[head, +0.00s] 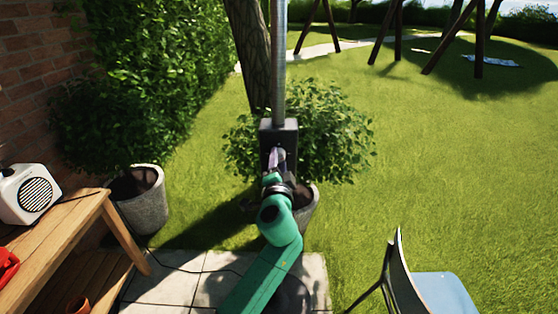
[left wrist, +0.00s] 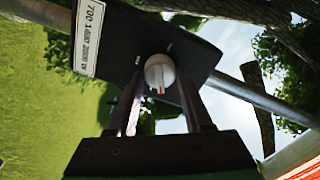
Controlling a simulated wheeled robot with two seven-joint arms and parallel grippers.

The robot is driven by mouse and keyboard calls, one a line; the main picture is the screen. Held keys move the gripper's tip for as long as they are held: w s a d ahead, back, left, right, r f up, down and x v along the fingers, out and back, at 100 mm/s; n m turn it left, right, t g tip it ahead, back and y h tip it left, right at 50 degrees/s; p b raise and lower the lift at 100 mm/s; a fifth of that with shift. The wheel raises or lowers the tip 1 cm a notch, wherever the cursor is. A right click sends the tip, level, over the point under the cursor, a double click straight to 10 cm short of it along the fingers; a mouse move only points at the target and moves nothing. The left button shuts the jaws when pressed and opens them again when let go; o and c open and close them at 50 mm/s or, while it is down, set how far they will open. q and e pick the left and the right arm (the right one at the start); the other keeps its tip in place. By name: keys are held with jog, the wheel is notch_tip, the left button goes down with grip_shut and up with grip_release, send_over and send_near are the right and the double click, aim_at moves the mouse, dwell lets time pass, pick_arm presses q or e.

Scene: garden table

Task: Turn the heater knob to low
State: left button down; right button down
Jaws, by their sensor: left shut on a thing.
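The heater's dark control box (head: 279,130) sits on a metal pole in the middle of the head view. The left wrist view shows the box (left wrist: 195,50) tilted, with a round pale knob (left wrist: 159,70) on its face. A red mark on the knob points toward the bottom of that picture. Small pale marks sit on the box near the knob; I cannot read them. My left gripper (head: 277,158) is at the box front, its two fingers (left wrist: 160,88) on either side of the knob and shut on it. In the head view the gripper mostly hides the knob. My right gripper is not in view.
A wooden bench (head: 60,235) with a white radio (head: 27,193) is at left, and a chair (head: 440,292) at lower right. Open lawn (head: 430,180) lies to the right.

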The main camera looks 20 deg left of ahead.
pick_arm(q)
jog(key=m, duration=0.1)
jog(key=m+p, duration=0.1)
jog(key=m, duration=0.3)
jog(key=shift+a+r, duration=0.1)
jog(key=shift+r, duration=0.15)
jog(key=shift+m+p, duration=0.3)
jog(key=shift+c, duration=1.5)
grip_release()
jog(key=shift+w, duration=0.1)
jog(key=b+v, duration=0.4)
jog(key=v, duration=1)
jog(key=shift+f, duration=0.3)
